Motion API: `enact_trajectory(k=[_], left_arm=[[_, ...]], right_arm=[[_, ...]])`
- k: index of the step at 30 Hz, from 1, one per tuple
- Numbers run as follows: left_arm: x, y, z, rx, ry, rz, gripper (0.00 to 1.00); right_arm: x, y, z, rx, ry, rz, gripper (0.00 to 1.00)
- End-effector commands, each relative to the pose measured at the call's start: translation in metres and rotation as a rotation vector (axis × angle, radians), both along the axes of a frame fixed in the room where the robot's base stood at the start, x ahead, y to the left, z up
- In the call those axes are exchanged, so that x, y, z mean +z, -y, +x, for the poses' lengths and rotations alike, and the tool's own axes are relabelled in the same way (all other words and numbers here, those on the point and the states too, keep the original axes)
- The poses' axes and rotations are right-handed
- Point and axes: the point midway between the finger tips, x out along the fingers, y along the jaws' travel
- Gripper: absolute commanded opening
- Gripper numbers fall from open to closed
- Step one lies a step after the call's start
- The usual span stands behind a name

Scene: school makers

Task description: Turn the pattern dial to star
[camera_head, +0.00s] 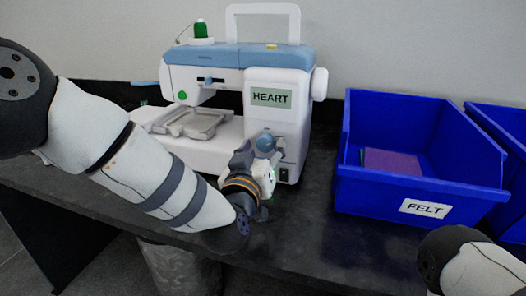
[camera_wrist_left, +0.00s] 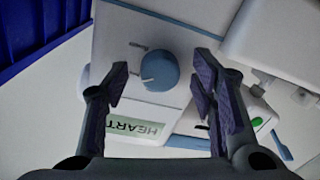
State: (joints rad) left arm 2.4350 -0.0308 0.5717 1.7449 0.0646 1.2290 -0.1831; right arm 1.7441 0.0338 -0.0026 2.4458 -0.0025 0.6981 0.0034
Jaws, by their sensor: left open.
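The pattern dial (camera_wrist_left: 159,71) is a round blue knob on the white front of the sewing machine (camera_head: 225,58). In the wrist view a white mark on it points to the lower left; in the head view the dial (camera_head: 265,143) shows just beyond my gripper. A green display (camera_head: 271,97) above it reads HEART, and it shows upside down in the wrist view (camera_wrist_left: 135,127). My left gripper (camera_head: 258,160) is open, with its fingers (camera_wrist_left: 161,78) on either side of the dial in the wrist picture. Whether they touch it I cannot tell. My right gripper is out of view.
A blue bin (camera_head: 370,188) labelled FELT, with purple felt (camera_head: 393,162) inside, stands right of the machine. Another blue bin (camera_head: 510,125) is at the far right. The dark tabletop (camera_head: 310,235) is clear in front of the machine. Its front edge runs below my left arm.

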Motion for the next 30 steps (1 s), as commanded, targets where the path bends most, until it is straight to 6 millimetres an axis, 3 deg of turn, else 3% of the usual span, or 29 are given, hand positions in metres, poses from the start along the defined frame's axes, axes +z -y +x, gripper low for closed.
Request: enact_trajectory(k=[3, 9, 10, 20, 30], left_arm=[[0.000, 0.000, 0.000, 0.000, 0.000, 0.000, 0.52], [0.000, 0.000, -0.001, 0.000, 0.000, 0.000, 0.06], [0.000, 0.000, -0.001, 0.000, 0.000, 0.000, 0.03], [0.001, 0.000, -0.001, 0.000, -0.010, -0.032, 0.03], [0.003, 0.001, -0.001, 0.000, -0.081, -0.255, 0.03]], right_arm=[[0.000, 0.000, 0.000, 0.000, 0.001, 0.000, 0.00], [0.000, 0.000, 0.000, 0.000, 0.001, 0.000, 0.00], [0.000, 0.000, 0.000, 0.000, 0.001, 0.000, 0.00], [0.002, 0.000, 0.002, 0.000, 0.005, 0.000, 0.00], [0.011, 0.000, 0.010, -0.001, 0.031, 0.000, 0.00]])
